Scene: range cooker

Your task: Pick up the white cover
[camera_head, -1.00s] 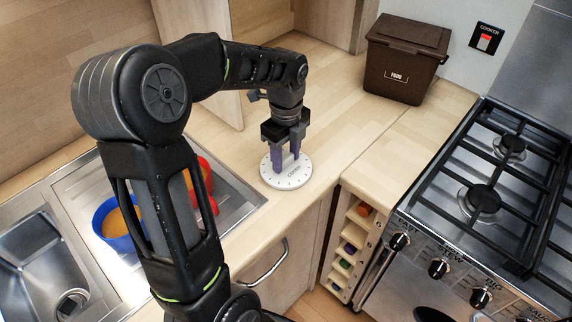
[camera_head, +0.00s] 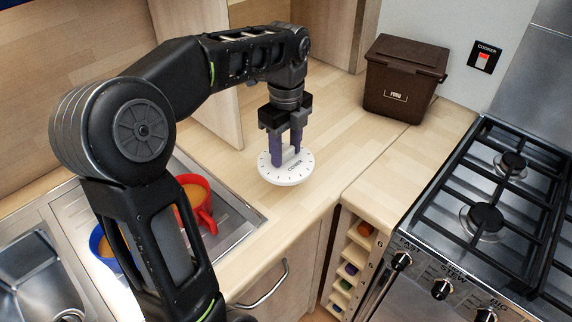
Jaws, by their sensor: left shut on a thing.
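The white cover (camera_head: 271,173) is a round disc with dark marks around its rim and the word "COVER" on top. It is over the wooden worktop, near the front edge and beside the sink. My left gripper (camera_head: 287,157) points straight down over the disc, with its purple fingers shut on the white grip at its centre. The cover looks about level; a gap beneath it is hard to make out. My right gripper is not in view.
A red cup (camera_head: 197,205) and a blue cup (camera_head: 103,247) stand on the sink drainer (camera_head: 240,215) at left. A brown food bin (camera_head: 403,85) stands at the back. The gas cooker (camera_head: 480,190) is at right. Bare worktop lies between cover and bin.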

